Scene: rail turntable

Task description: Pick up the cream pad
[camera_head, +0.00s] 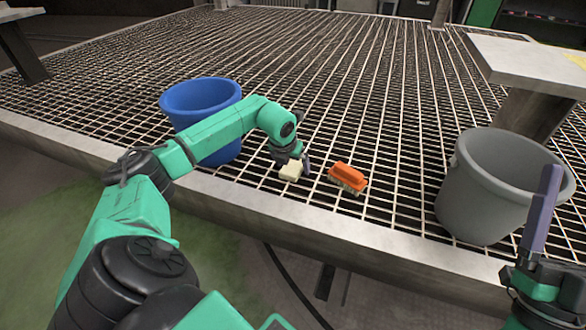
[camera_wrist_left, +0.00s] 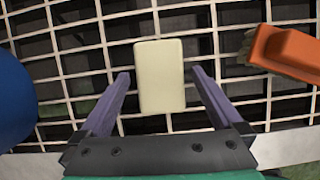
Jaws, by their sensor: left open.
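The cream pad (camera_head: 291,171) lies on the metal grating near its front edge. In the left wrist view the cream pad (camera_wrist_left: 160,76) sits upright in the picture, between and ahead of the two purple fingers. My left gripper (camera_head: 296,163) is open just above the pad, its fingers apart on either side; it also shows in the left wrist view (camera_wrist_left: 162,88). Nothing is held in it. In the head view the gripper covers part of the pad. My right gripper (camera_head: 541,225) is at the right edge, with one purple finger showing; its opening cannot be told.
An orange brush (camera_head: 347,177) lies close to the right of the pad. A blue bucket (camera_head: 201,100) stands to the left, behind my left arm. A grey bucket (camera_head: 489,190) stands at the right. The grating (camera_head: 300,60) behind is clear.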

